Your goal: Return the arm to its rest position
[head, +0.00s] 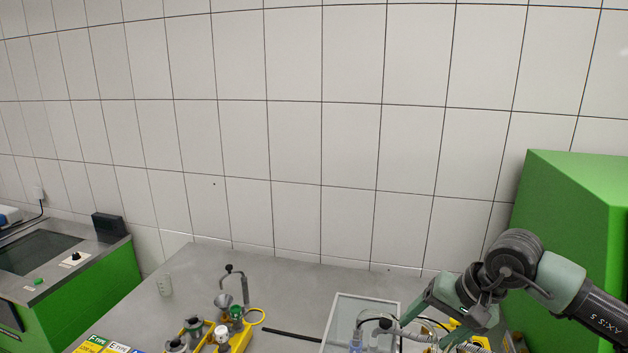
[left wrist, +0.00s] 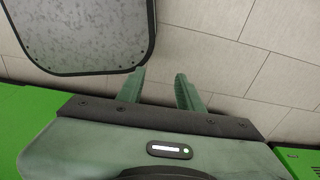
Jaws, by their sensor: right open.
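My right arm reaches in from the right in the head view. Its gripper (head: 412,314) is low over the bench, by a pale-framed tray, partly hidden by cables and the lower picture edge. Its jaws are open; I cannot make out anything between them. My left gripper is outside the head view. In the left wrist view the left gripper (left wrist: 160,78) has its two green fingers apart, with nothing between them but pale tiles behind.
A green cabinet (head: 565,200) stands right, beside my arm. A grey panel (left wrist: 85,30) is near the left gripper.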

